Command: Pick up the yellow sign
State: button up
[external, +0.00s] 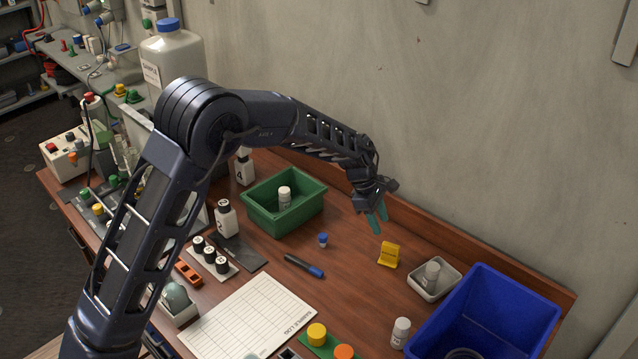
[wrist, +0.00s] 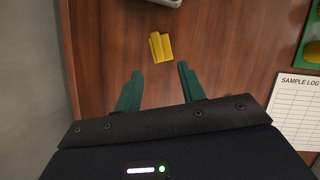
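The yellow sign (external: 389,254) stands on the brown table, left of a small white tray, in the external view. It also shows in the wrist view (wrist: 160,47), ahead of the fingertips and roughly centred between them. My gripper (external: 379,215) has teal fingers and hangs above the table, behind and a little left of the sign. In the wrist view the two fingers (wrist: 158,72) are spread apart with only bare table between them. The gripper is open and empty, not touching the sign.
A white tray (external: 417,290) holding a pale bottle is close to the sign's right, with a blue bin (external: 536,322) beyond. A green bin (external: 256,215) and a small blue-capped vial (external: 323,240) are to the left. The wall rises behind the table's raised back edge.

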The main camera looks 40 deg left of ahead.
aim_at(394, 261)
jog(key=x, duration=1.2)
jog(key=shift+w, duration=0.1)
jog(key=shift+a, duration=0.1)
jog(key=shift+c, duration=0.2)
grip_shut()
